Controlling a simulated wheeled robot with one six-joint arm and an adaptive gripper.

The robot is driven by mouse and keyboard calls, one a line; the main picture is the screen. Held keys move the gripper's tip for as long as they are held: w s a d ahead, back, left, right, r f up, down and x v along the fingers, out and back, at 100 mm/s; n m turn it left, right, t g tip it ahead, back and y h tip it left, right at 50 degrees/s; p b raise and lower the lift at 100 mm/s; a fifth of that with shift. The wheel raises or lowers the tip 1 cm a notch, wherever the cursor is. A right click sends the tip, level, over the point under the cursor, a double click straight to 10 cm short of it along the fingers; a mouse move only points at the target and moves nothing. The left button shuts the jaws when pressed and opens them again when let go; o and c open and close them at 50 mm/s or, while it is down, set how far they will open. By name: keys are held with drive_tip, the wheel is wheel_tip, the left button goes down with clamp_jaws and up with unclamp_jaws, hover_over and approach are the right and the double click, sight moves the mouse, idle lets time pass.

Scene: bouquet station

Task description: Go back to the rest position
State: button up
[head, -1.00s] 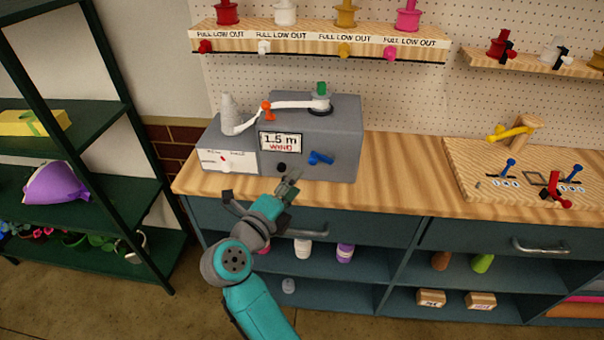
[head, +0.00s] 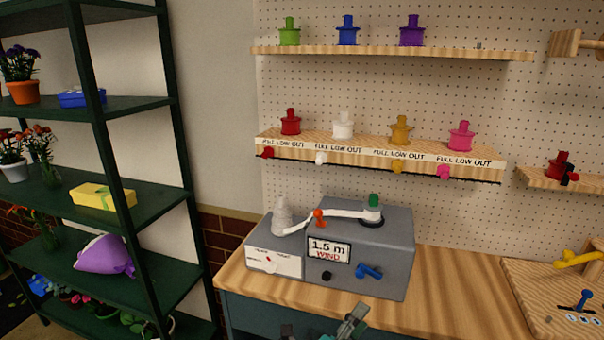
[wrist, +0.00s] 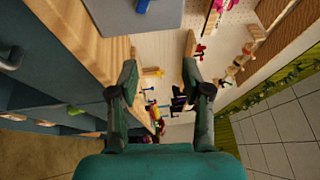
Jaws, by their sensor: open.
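My gripper (wrist: 160,80) is open and empty in the wrist view, its two fingers apart with nothing between them. In the head view only its fingertips (head: 322,328) show at the bottom edge, in front of the counter and below the grey winding machine. The grey machine (head: 397,262) stands on the wooden counter (head: 450,290), with a "1.5 m WIND" label, a blue lever (head: 369,271) and a white ribbon running to a green-topped spool (head: 373,208). The rest of my arm is out of the head view.
A dark green shelf rack (head: 160,265) with pots, boxes and a purple wrapped bundle (head: 105,255) stands at the left. Ribbon spools line two wall shelves (head: 380,150). A wooden board (head: 545,300) with levers lies at the right of the counter.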

drive_tip(key=s+d+f+n+t+y, duration=0.1)
drive_tip(key=s+d+f+n+t, duration=0.1)
drive_tip(key=s+d+n+t, duration=0.5)
drive_tip(key=s+d+f+n+t+y, duration=0.15)
drive_tip(key=s+n, duration=0.25)
drive_tip(key=s, duration=0.7)
drive_tip(key=s+f+n+g+y, duration=0.2)
drive_tip(key=s+n, duration=0.3)
drive_tip(key=s, duration=0.3)
drive_tip(key=s+a+f+n+g+y, duration=0.1)
drive_tip(key=s+f+n+g+y, duration=0.2)
drive_tip(key=s, duration=0.5)
drive_tip(key=s+f+n+g+y, duration=0.2)
drive_tip(key=s+f+n+y, duration=0.2)
drive_tip(key=s+n, duration=0.4)
drive_tip(key=shift+s+a+g+y, duration=0.3)
drive_tip(key=shift+s+g+y, duration=0.1)
drive_tip(key=shift+y, duration=0.35)
